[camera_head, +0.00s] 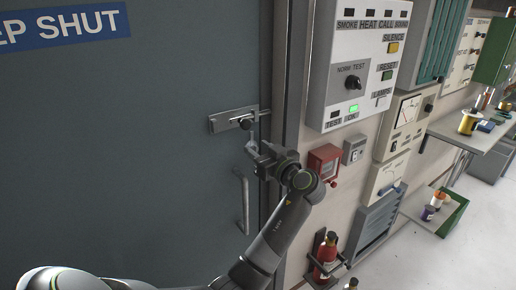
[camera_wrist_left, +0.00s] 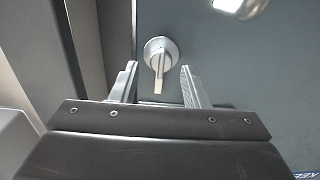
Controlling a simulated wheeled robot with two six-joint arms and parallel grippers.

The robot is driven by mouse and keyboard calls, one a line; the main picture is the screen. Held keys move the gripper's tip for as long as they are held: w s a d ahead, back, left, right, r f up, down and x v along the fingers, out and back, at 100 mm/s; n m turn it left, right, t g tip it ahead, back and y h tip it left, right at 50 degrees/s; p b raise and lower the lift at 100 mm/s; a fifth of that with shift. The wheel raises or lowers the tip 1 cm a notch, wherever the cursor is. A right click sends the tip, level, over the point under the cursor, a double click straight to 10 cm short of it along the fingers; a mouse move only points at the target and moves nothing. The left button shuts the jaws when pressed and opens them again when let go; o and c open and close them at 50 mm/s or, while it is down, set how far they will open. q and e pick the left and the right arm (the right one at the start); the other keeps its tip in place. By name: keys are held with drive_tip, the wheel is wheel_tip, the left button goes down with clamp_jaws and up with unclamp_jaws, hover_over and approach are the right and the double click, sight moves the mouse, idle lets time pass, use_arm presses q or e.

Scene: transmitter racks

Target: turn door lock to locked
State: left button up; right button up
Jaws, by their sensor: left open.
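The door lock knob (camera_wrist_left: 160,46) is a round silver turn-piece with a flat thumb grip, seen in the left wrist view on the grey door. Its grip points down in that picture. My left gripper (camera_wrist_left: 158,72) is open, with one finger on each side of the grip and a visible gap to both. In the head view my left gripper (camera_head: 258,150) is at the door's right edge, just below a metal bar fitting (camera_head: 225,122). The knob cannot be made out clearly there. My right gripper is not in view.
The grey door (camera_head: 120,130) has a vertical pull handle (camera_head: 243,203) below the lock area and a blue sign (camera_head: 65,25). Right of the frame are a control panel (camera_head: 350,40), a red box (camera_head: 323,160) and a red extinguisher (camera_head: 326,255), close to my arm.

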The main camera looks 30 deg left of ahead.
use_arm(q)
drive_tip(key=shift+c, duration=0.3)
drive_tip(key=shift+c, duration=1.1)
clamp_jaws()
